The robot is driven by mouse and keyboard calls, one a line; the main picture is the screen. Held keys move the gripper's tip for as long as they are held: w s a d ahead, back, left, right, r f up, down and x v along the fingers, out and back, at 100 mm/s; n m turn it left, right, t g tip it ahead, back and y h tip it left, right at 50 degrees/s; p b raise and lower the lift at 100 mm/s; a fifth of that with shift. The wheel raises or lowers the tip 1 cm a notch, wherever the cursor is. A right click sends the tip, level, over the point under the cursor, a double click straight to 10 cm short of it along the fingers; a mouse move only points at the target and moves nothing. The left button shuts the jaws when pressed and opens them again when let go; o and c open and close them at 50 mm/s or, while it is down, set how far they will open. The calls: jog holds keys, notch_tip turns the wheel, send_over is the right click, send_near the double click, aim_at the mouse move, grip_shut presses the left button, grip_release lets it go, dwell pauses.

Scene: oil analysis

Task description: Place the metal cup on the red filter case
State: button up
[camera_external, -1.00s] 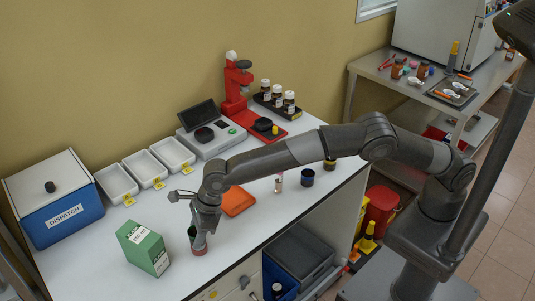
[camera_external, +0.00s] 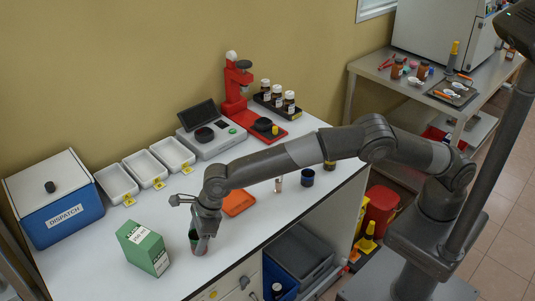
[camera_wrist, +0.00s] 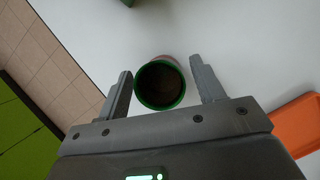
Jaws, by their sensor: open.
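A round cup with a green rim and a dark inside (camera_wrist: 160,85) stands upright on the white bench, between the two fingers of my gripper (camera_wrist: 161,68). The fingers are open with a gap on each side of it. In the external view, this cup (camera_external: 193,236) is partly hidden by my gripper (camera_external: 203,244) and shows some red low down. I cannot tell whether it is the metal cup. A flat orange-red case (camera_external: 239,202) lies on the bench to the right of my gripper; its edge shows in the wrist view (camera_wrist: 297,124).
A green box (camera_external: 143,247) stands close to the left of my gripper. A dark blue cup (camera_external: 307,178) and a small vial (camera_external: 278,184) stand farther right. White trays (camera_external: 117,181), a scale (camera_external: 207,137) and a red press (camera_external: 236,88) line the back.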

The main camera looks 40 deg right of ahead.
jog(key=v, duration=1.1)
jog(key=w+d+r+n, duration=0.2)
jog(key=w+d+r, duration=0.25)
jog(key=d, duration=0.55)
jog(key=w+d+r+n, duration=0.2)
jog(key=w+d+r, duration=0.25)
jog(key=d, duration=0.55)
jog(key=d+r+n+t, duration=0.1)
jog(key=d+r+n, duration=0.15)
jog(key=d, duration=0.75)
jog(key=d+r+n+t, duration=0.15)
jog(key=d+r, duration=0.25)
jog(key=d, duration=0.5)
jog(key=s+d+n+h, duration=0.1)
jog(key=s+d+n, duration=0.35)
jog(key=d, duration=0.55)
jog(key=s+d+n, duration=0.3)
jog(key=s+d, duration=0.3)
jog(key=d, duration=0.4)
jog(key=s+d+f+n+h, duration=0.1)
jog(key=s+d+f+n, duration=0.2)
jog(key=s+d, duration=0.2)
jog(key=s+d+f+n+t+h, duration=0.1)
jog(key=s+d+f+n+h, duration=0.1)
jog(key=s, duration=0.6)
jog(key=d+f+n, duration=0.1)
jog(key=d+n, duration=0.1)
jog(key=d, duration=0.1)
jog(key=shift+f, duration=0.35)
